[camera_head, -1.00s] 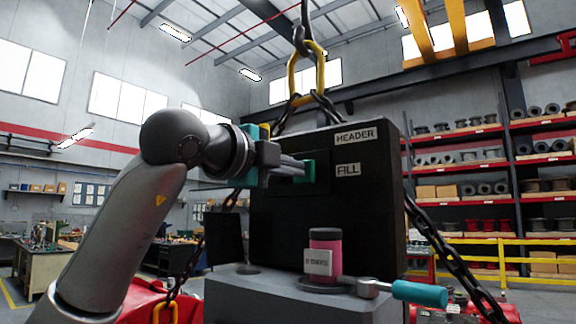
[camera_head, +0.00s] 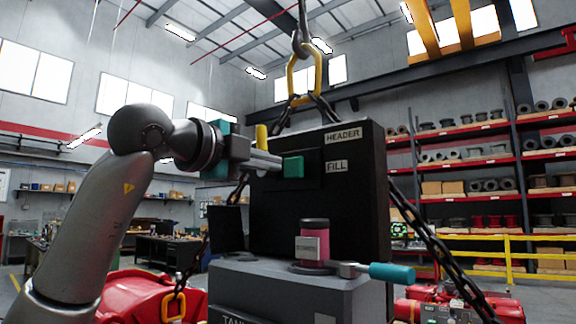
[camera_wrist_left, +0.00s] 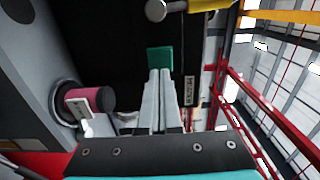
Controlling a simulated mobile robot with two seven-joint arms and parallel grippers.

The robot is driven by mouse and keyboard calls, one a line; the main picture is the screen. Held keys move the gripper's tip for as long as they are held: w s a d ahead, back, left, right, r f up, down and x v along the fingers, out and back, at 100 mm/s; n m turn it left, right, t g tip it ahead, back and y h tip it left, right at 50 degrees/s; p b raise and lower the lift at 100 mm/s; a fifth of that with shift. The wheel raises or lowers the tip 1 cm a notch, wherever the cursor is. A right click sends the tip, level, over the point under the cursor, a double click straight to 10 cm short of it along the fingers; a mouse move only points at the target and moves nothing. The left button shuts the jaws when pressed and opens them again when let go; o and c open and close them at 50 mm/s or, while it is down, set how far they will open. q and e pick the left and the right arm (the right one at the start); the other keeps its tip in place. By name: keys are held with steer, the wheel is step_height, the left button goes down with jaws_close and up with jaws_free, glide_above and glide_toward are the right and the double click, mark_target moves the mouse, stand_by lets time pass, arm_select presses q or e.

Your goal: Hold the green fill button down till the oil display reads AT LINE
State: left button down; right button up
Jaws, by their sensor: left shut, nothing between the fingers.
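The green fill button (camera_head: 293,166) stands out from the dark panel (camera_head: 352,215), left of the FILL label (camera_head: 336,166). It also shows in the left wrist view as a green square (camera_wrist_left: 160,60). My left gripper (camera_head: 279,163) is shut and empty, its fingertips at the button's left side in the head view. In the left wrist view the fingertips (camera_wrist_left: 160,73) overlap the button's near edge; I cannot tell whether they touch it. No readable oil display or AT LINE text is in view. My right gripper is not in view.
A pink cylinder (camera_head: 315,235) with a small label and a teal-handled tool (camera_head: 392,272) are on the grey base (camera_head: 270,283). A yellow part (camera_head: 261,137) rises behind my gripper. Chains (camera_head: 440,247) slant down beside the panel.

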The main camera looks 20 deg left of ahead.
arm_select(q)
steer(key=b+v, duration=0.2)
steer(key=v, duration=0.7)
steer(key=shift+a+r, duration=0.2)
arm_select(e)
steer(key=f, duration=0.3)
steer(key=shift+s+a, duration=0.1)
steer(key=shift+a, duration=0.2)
arm_select(q)
steer(key=shift+w, duration=0.1)
